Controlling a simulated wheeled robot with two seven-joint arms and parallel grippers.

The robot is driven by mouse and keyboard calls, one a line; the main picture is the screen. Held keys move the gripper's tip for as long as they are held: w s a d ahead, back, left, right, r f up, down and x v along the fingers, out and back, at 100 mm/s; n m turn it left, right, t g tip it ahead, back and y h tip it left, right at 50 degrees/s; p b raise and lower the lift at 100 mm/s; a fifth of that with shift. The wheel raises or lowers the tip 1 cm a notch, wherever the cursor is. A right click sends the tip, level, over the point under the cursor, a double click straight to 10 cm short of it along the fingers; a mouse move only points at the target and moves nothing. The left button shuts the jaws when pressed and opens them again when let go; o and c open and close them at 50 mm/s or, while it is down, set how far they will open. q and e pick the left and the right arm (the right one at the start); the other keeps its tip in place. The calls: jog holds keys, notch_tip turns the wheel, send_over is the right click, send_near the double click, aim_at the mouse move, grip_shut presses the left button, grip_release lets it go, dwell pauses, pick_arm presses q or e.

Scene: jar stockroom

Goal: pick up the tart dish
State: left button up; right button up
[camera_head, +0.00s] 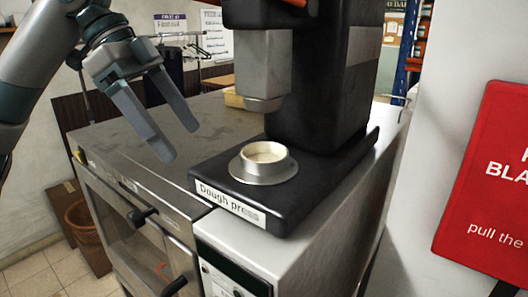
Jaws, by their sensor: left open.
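The tart dish (265,167) is a small round silver dish with pale contents. It sits upright on a wider silver disc on the black base of the dough press (225,187), below the press's metal head (262,75). I cannot tell whether dish and disc are one piece. My left gripper (181,142) is open and empty, its two fingers pointing down and to the right. It is to the left of the dish, apart from it and above the steel counter. My right gripper is out of view.
The press stands on a steel-topped oven unit (205,140) with dark handles at the front. The press's black column (320,100) rises behind the dish. A red sign (490,190) hangs on the right wall. A yellowish block (233,97) lies behind the press head.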

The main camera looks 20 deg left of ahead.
pick_arm(q)
jog(key=p, duration=0.3)
send_near(267, 160)
jog(key=a+f, duration=0.1)
jog(key=f, duration=0.2)
jog(key=shift+s+a, duration=0.15)
jog(key=shift+a, duration=0.25)
jog(key=shift+d+f, duration=0.15)
jog(key=shift+d, duration=0.25)
jog(key=shift+d+p, duration=0.15)
jog(key=shift+p, duration=0.2)
jog(key=d, duration=0.1)
jog(key=w+d+p, duration=0.1)
jog(key=shift+d, duration=0.4)
jog(key=shift+p+x, duration=0.5)
jog(key=shift+x, duration=0.65)
jog(key=shift+f, duration=0.35)
